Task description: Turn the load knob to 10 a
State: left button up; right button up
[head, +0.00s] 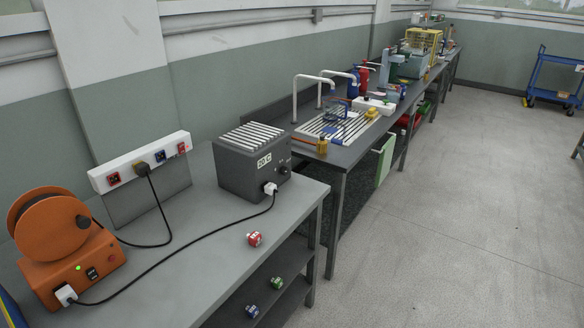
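A dark grey box (238,178) with a slatted light top stands at the far end of the near grey bench. Its front face carries a white label (264,160) that appears to read "20 C". A small dark knob (284,170) sits on that face, right of the label; its pointer setting is too small to read. A white plug (270,188) is in the lower part of the face, with a black cable running from it. Neither of my grippers is in view.
An orange reel unit (72,268) with a lit green lamp stands at the bench's left, joined to the box by the cable. A white socket strip (140,161) is behind. A red-and-white block (254,239) lies near the front edge. Open floor (440,220) lies right.

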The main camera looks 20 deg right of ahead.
aim_at(283, 170)
jog(key=i+l, duration=0.15)
jog(key=l, duration=0.2)
jog(key=i+l+u, duration=0.1)
jog(key=l, duration=0.25)
jog(key=i+l, duration=0.15)
jog(key=l, duration=0.2)
jog(key=i+l+u, duration=0.1)
jog(key=l, duration=0.25)
jog(key=i+l, duration=0.15)
jog(key=l, duration=0.2)
jog(key=i+l+u, duration=0.1)
jog(key=l, duration=0.25)
